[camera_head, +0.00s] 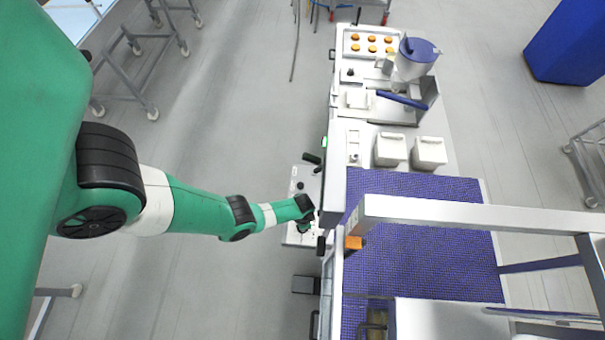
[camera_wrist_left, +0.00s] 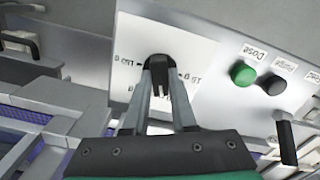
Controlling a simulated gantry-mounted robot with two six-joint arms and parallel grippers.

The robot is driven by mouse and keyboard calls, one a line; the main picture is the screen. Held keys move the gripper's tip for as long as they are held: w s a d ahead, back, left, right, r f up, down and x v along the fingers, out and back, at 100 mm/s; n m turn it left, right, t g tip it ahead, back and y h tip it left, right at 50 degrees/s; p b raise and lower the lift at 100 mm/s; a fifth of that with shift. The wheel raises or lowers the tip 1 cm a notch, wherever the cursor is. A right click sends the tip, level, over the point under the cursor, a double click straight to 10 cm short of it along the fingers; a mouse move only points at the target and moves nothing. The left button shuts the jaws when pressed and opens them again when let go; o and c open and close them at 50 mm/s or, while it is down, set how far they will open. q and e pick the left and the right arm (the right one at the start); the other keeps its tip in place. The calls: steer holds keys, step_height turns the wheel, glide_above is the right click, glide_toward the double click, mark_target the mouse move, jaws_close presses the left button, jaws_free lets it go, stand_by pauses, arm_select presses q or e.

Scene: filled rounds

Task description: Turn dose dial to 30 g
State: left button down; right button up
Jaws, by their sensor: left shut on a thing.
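My left arm reaches in from the left in the head view, and its gripper (camera_head: 306,222) is at the machine's control panel (camera_head: 299,184). In the left wrist view the two fingers of my left gripper (camera_wrist_left: 168,82) are shut on the black dose dial (camera_wrist_left: 160,62). The dial sits on a white plate (camera_wrist_left: 204,92) with upside-down gram labels beside it, too small to read surely. The dial's pointer direction is partly hidden by the fingers. In the head view the gripper hides the dial. My right gripper is not in view.
Beside the dial are a green button (camera_wrist_left: 243,74), a black knob (camera_wrist_left: 273,82) and a black-handled lever (camera_wrist_left: 286,140). A blue conveyor belt (camera_head: 430,265) lies right of the panel. A tray (camera_head: 349,34) of orange rounds and a hopper (camera_head: 415,62) stand at the back.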

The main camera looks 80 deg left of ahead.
arm_select(q)
steer(key=shift+n, duration=0.7)
steer(key=c, duration=0.7)
jaws_free()
